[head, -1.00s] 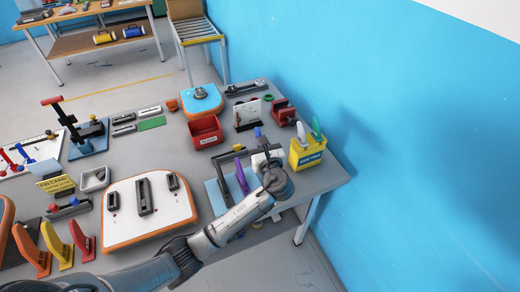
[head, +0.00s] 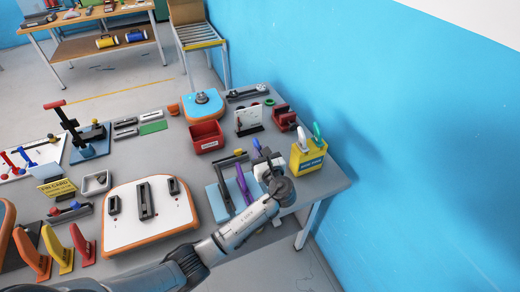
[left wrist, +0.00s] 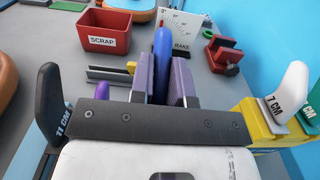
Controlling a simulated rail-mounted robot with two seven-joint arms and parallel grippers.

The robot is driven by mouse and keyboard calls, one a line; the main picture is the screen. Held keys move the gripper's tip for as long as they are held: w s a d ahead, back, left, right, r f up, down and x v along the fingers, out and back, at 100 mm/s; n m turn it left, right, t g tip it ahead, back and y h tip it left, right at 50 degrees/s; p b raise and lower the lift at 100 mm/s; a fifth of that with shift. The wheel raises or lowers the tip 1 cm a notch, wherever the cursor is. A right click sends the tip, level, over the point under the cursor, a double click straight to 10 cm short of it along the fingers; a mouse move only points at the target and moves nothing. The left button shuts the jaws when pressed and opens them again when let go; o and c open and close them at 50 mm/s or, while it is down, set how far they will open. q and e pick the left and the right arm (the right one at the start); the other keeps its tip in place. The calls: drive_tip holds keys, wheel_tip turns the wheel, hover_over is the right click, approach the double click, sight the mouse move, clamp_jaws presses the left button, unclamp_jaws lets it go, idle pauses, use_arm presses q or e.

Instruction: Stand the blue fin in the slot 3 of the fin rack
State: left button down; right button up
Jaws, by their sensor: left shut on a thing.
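The blue fin (left wrist: 161,62) stands upright between the two purple-padded fingers of my left gripper (left wrist: 163,80) in the left wrist view. In the head view its blue tip (head: 257,144) shows just behind my left gripper (head: 263,160). The gripper is shut on it, over the right part of the fin rack (head: 217,206), which has a light blue base. A purple fin (head: 243,184) stands upright in the rack, left of the gripper. The gripper hides the blue fin's lower end and the slots beneath, so I cannot tell whether it is seated. Slot numbers are not readable. My right gripper is not in view.
A yellow box (head: 308,161) holding white and green upright pieces stands close to the right of the gripper. A red SCRAP bin (head: 207,137) and a white RAKE board (head: 249,121) stand behind. A white-and-orange board (head: 120,222) lies to the left.

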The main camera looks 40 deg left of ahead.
use_arm(q)
drive_tip(key=shift+f+b, duration=0.9)
drive_tip(key=shift+f, duration=1.55)
drive_tip(key=shift+p, duration=1.35)
drive_tip(key=shift+f+b, duration=0.6)
drive_tip(key=shift+f, duration=0.95)
idle(0.3)
drive_tip(key=c, duration=1)
unclamp_jaws()
drive_tip(key=shift+s+d, duration=0.1)
drive_tip(key=p+v, duration=0.1)
drive_tip(key=v, duration=1.2)
drive_tip(key=shift+s+d, duration=0.15)
drive_tip(key=shift+d, duration=0.15)
